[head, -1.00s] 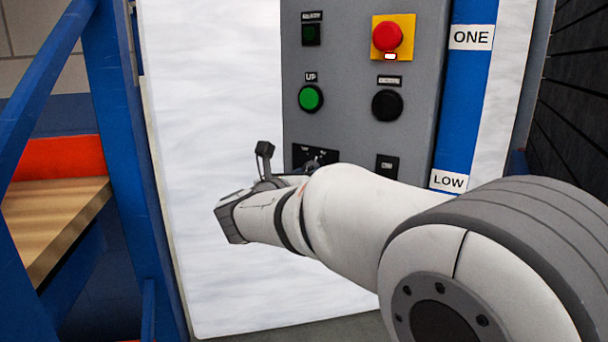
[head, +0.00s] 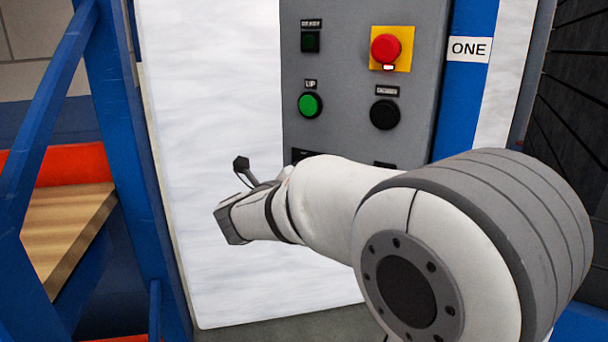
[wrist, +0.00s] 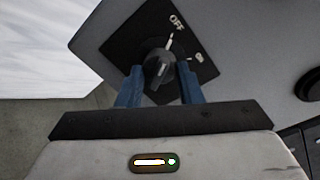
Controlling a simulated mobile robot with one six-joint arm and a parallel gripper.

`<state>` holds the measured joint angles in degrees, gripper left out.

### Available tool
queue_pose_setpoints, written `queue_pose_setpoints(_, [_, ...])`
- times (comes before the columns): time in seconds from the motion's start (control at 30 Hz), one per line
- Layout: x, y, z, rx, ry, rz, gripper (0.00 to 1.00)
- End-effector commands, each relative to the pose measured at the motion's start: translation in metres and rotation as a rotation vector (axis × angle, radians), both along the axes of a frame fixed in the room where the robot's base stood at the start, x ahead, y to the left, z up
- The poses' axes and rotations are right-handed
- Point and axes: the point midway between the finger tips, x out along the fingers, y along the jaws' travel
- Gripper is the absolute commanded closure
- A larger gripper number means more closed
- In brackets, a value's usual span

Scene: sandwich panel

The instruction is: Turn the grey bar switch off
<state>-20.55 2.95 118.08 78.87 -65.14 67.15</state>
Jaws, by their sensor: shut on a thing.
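The grey bar switch (wrist: 154,74) shows in the wrist view on a black square plate (wrist: 124,46) marked OFF and ON. A white mark lies by the top of its bar, close to the OFF lettering. My gripper (wrist: 159,70) has its two blue fingers on either side of the switch and is shut on it. In the head view my arm hides the switch, and only the top edge of its plate (head: 301,154) shows. The gripper's fingers are also hidden there.
The grey panel (head: 345,75) also carries a red button (head: 386,48) on yellow, a green button (head: 310,105) and a black button (head: 384,114). A blue frame (head: 128,150) and wooden shelf (head: 65,225) stand at left.

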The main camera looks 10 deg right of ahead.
Motion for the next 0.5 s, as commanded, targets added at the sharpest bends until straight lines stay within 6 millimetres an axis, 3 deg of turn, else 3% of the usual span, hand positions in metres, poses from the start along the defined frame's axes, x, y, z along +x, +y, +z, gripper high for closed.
queue_pose_setpoints(0.5, [0.0004,-0.0001,0.0009,-0.031,0.029,0.001,0.9])
